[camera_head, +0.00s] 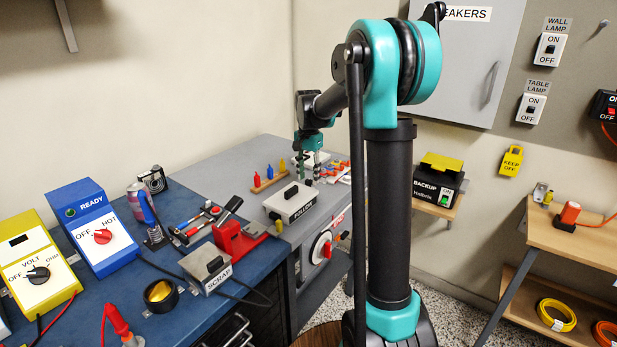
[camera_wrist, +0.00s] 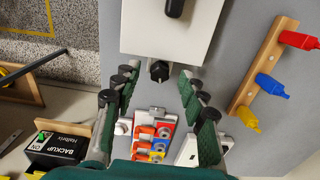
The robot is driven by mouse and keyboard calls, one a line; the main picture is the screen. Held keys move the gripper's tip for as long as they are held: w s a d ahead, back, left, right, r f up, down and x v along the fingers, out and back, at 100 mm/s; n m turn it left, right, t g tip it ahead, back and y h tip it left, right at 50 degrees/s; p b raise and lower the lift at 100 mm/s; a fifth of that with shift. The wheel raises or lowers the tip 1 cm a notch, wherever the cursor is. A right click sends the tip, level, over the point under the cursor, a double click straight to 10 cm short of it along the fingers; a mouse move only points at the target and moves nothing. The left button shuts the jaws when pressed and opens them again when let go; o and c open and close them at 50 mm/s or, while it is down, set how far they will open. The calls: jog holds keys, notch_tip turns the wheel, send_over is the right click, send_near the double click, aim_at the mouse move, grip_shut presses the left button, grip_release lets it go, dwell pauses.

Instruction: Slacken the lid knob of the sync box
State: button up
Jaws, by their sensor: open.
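My gripper (camera_wrist: 157,75) has its two dark green fingers spread apart and empty, over the grey bench. In the head view my gripper (camera_head: 308,165) points down behind a pale box (camera_head: 290,206) with a black handle. The pale box (camera_wrist: 150,35) fills the top of the wrist view. A dark, faceted knob-like part (camera_wrist: 159,71) shows at its edge, between the fingertips; they look apart from it. A white box (camera_wrist: 188,150) lies partly behind the right finger. No label reading sync is legible, so I cannot tell which box is the sync box.
A wooden rack (camera_wrist: 262,65) with red, blue and yellow pieces stands beside the gripper. The black backup unit (camera_head: 438,185) stands on a separate shelf. Bare grey bench surrounds the rack.

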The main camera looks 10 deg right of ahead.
jog(key=shift+f, duration=0.35)
jog(key=shift+c, duration=0.4)
grip_shut()
jog(key=shift+n, duration=0.4)
jog(key=n, duration=0.6)
jog(key=shift+n, duration=0.3)
jog(key=n, duration=0.6)
